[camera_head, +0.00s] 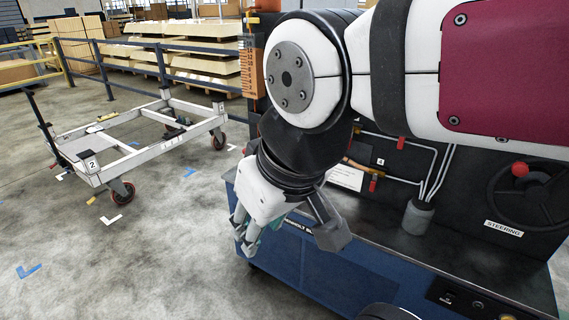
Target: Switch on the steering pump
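A black steering wheel (538,195) with a red knob (519,169) is at the right, above a white label reading "STEERING" (503,228). A dark control panel (465,300) with small round controls sits at the lower right and is cut off by the frame edge. No part is clearly marked as the steering pump or its switch. My gripper (290,235) hangs over the left side of the blue cab unit, well left of the wheel and panel. A teal patch shows between its fingers; I cannot tell what it is or how far apart the fingertips are.
The blue cab unit (340,275) has a dark top with a grey fitting (417,217) and pipes. Red-handled parts (373,182) are on its back panel. A white wheeled trolley frame (150,142) stands left, before a rail (160,62).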

